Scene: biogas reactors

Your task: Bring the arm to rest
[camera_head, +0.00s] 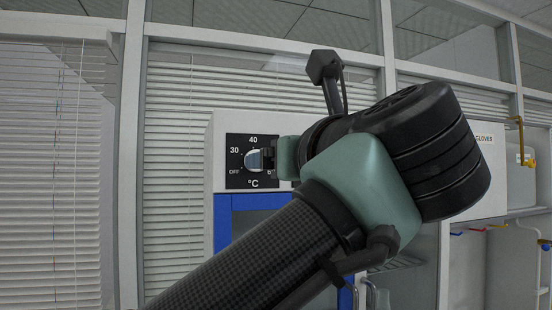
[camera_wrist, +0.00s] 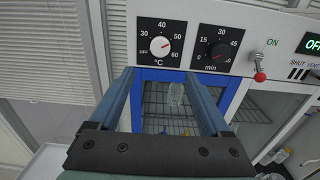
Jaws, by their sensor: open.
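My gripper (camera_wrist: 163,95) is open and empty in the wrist view, its two blue-grey fingers reaching forward. Beyond them is a temperature dial (camera_wrist: 160,46) with a white knob on a black plate marked OFF, 30, 40, 50, 60 and °C. In the head view my arm reaches up from the bottom, and my gripper (camera_head: 268,158) is in front of the right part of the same dial plate (camera_head: 240,180). It hides part of the dial there. The wrist view shows no finger touching the knob.
A minute timer dial (camera_wrist: 217,50), a red-tipped switch lever (camera_wrist: 260,76) and a display (camera_wrist: 312,44) are on the same white panel. Below is a blue-framed cabinet door (camera_wrist: 238,92) with wire shelves and a clear vessel behind it. Window blinds (camera_head: 50,180) are at the left.

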